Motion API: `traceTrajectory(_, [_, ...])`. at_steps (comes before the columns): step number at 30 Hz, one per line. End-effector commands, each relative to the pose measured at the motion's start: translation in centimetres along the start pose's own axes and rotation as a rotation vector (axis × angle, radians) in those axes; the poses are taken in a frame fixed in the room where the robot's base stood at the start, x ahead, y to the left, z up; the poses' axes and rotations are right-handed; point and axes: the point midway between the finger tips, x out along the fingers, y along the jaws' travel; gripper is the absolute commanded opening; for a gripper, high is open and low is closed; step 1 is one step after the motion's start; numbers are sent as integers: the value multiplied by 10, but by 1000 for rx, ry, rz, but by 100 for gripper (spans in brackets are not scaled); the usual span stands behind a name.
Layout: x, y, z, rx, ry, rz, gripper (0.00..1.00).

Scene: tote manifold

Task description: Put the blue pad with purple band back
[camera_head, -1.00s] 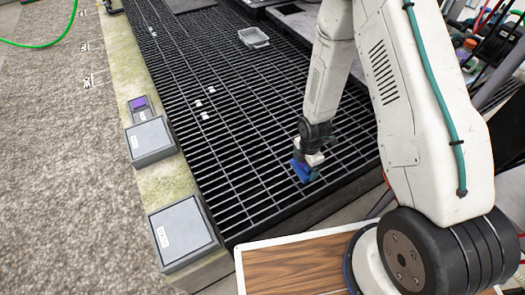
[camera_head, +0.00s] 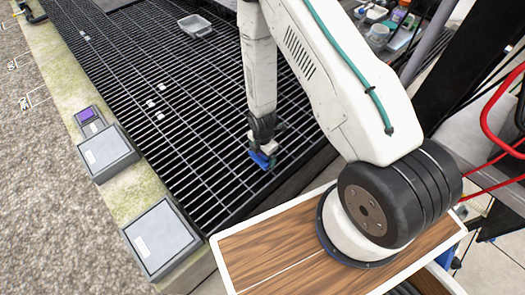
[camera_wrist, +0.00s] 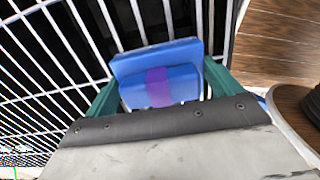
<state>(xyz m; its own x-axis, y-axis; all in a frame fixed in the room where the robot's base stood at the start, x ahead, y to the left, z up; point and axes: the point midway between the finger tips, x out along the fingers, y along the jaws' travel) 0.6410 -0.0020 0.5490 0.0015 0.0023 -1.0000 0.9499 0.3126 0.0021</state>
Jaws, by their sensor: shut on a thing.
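The blue pad with purple band (camera_wrist: 160,84) is between the two green fingers of my gripper (camera_wrist: 158,98) in the wrist view. The purple band runs across the middle of the pad's lower part. In the head view my gripper (camera_head: 262,152) points down over the dark grating, with the blue pad (camera_head: 261,160) at its tip. The band cannot be made out there. A small grey holder with a purple top (camera_head: 87,114) sits on the stone ledge at the left, well away from my gripper.
Two grey lidded boxes, one farther (camera_head: 106,153) and one nearer (camera_head: 161,238), stand on the mossy ledge (camera_head: 135,190). Small white pieces (camera_head: 155,101) and a clear tray (camera_head: 194,25) lie on the grating (camera_head: 205,150). Containers (camera_head: 378,30) crowd the upper right.

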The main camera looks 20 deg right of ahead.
Motion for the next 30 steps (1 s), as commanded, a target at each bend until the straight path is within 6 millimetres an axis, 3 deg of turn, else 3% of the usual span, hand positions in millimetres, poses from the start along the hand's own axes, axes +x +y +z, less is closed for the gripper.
traceTrajectory(29, [11, 0, 1, 2, 0, 0, 72])
traceTrajectory(30, [11, 0, 1, 1, 0, 0, 99])
